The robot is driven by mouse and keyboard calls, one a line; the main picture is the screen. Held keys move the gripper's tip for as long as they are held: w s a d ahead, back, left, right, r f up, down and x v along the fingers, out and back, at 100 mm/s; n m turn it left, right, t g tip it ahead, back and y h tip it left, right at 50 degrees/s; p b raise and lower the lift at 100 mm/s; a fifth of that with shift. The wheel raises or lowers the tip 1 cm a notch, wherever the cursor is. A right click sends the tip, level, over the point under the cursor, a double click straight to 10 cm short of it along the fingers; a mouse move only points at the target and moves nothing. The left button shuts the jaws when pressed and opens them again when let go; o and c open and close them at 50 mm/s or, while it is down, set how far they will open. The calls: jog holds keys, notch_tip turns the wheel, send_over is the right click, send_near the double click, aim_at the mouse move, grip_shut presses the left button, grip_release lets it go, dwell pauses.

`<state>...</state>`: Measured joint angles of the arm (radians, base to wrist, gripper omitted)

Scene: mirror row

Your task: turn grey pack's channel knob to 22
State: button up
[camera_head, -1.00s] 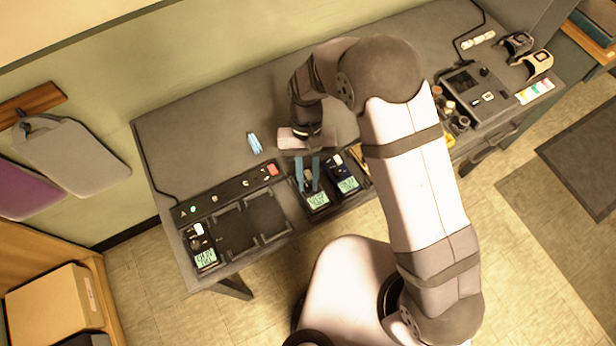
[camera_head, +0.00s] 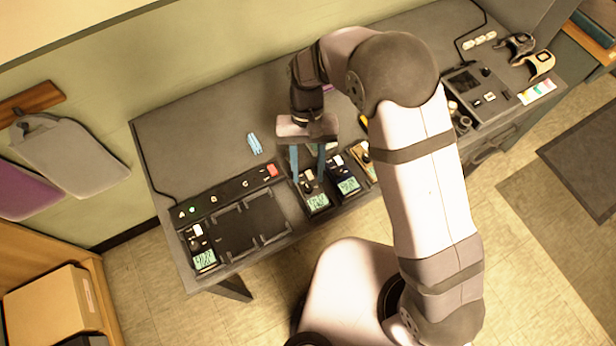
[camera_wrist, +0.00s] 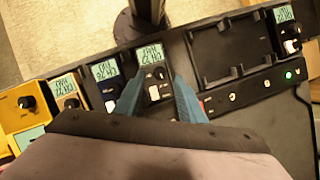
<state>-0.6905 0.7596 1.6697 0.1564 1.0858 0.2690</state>
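The grey pack (camera_head: 317,203) sits in the charger row with a lit green display; it also shows in the wrist view (camera_wrist: 150,55). Its dark channel knob (camera_wrist: 158,73) has a light pointer mark. The display digits are too small to read surely. My gripper (camera_head: 309,174) is open above this pack. In the wrist view its two blue fingers (camera_wrist: 160,84) stand on either side of the knob, with visible gaps.
A navy pack (camera_wrist: 105,80), a tan pack (camera_wrist: 66,95) and a yellow pack (camera_wrist: 22,105) stand close beside it. Empty bays (camera_head: 250,222) lie on the other side, then another pack (camera_head: 202,250). Blue sticks (camera_head: 254,144) lie on the bench behind.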

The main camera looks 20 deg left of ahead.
jog(key=shift+b+v, duration=0.45)
jog(key=shift+v, duration=1.65)
jog(key=shift+d, duration=0.15)
jog(key=d+r+m+t+y, duration=0.15)
jog(key=d+r, duration=0.25)
jog(key=d, duration=1.2)
jog(key=s+d+m+t, duration=0.2)
jog(key=s+d, duration=0.3)
jog(key=d, duration=0.5)
jog(key=shift+s+t, duration=0.25)
jog(key=shift+t, duration=0.2)
